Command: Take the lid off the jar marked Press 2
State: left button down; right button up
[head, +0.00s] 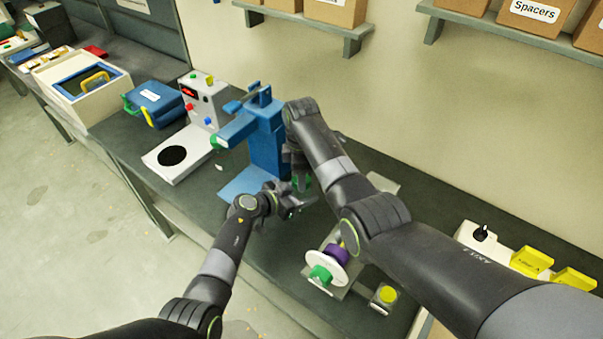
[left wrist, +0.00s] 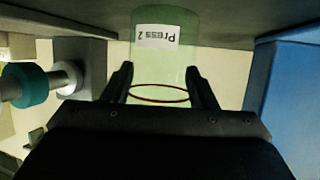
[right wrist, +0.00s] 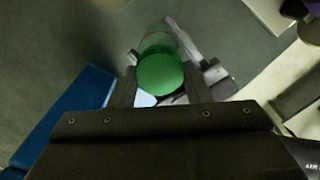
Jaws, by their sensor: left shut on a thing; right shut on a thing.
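The jar is pale green and see-through, with a "Press 2" label and a thin red ring; it shows in the left wrist view (left wrist: 178,62), upside down in the picture. My left gripper (left wrist: 160,82) is shut around its side. The green lid (right wrist: 160,74) is a round disc between the fingers of my right gripper (right wrist: 160,88), which is shut on it. Lid and jar are in line in the right wrist view; I cannot tell whether they touch. In the head view, my left gripper (head: 297,203) and right gripper (head: 298,165) partly hide both.
A blue press (head: 264,145) stands just behind and left of the grippers. A white device with a black disc (head: 173,155) is further left.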

pick_arm(q)
jog(key=shift+a, duration=0.15)
pick_arm(e)
jog(key=n, duration=0.4)
jog(key=shift+w+d+n, duration=0.1)
jog(key=shift+d+n, duration=0.1)
jog(key=shift+n, duration=0.2)
jog(key=n, duration=0.5)
jog(key=shift+n, duration=0.4)
pick_arm(q)
jog(key=shift+f, duration=0.1)
pick_arm(e)
jog(key=shift+r, duration=0.2)
jog(key=shift+a+r, duration=0.1)
jog(key=shift+r, duration=0.85)
jog(key=shift+r, duration=0.1)
jog(key=shift+r, duration=1.9)
pick_arm(q)
jog(key=shift+c, duration=2.4)
grip_release()
